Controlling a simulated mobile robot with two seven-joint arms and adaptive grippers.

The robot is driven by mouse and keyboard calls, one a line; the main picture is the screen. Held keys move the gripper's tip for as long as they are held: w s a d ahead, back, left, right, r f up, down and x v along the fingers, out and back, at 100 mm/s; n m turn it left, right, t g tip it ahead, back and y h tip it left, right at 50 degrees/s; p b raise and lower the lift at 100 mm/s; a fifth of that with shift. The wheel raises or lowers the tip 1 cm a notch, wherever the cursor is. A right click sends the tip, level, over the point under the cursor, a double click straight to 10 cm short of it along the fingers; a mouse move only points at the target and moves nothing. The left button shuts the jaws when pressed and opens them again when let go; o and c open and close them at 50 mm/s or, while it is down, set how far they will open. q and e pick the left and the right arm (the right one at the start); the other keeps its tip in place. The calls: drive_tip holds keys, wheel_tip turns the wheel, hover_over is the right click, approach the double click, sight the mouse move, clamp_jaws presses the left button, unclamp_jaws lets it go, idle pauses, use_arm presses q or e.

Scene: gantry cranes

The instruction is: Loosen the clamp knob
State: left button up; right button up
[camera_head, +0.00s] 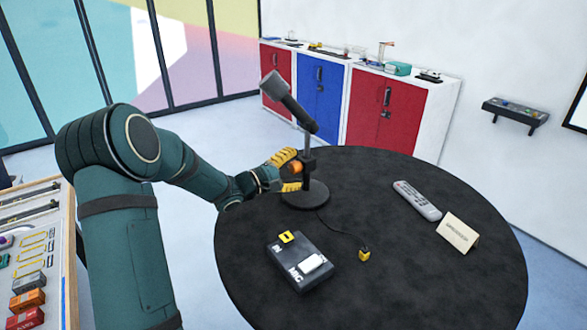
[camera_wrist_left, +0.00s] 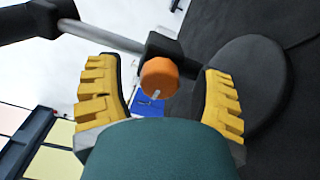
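The orange clamp knob (camera_head: 295,167) sits on the clamp of a dark microphone stand (camera_head: 307,185) on the round black table. In the left wrist view my left gripper (camera_wrist_left: 158,98) shows a gap between each finger and the knob. My right gripper is not in view.
The round black table (camera_head: 400,270) carries a black box (camera_head: 302,262), a yellow plug (camera_head: 364,255) on a cable, a grey remote (camera_head: 417,201) and a card sign (camera_head: 457,233). The microphone (camera_head: 274,86) leans up left on its boom.

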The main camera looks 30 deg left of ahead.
use_arm(q)
drive_tip(key=shift+s+a, duration=0.1)
drive_tip(key=v, duration=1.1)
drive_tip(key=shift+s, duration=0.4)
drive_tip(key=shift+a, duration=0.1)
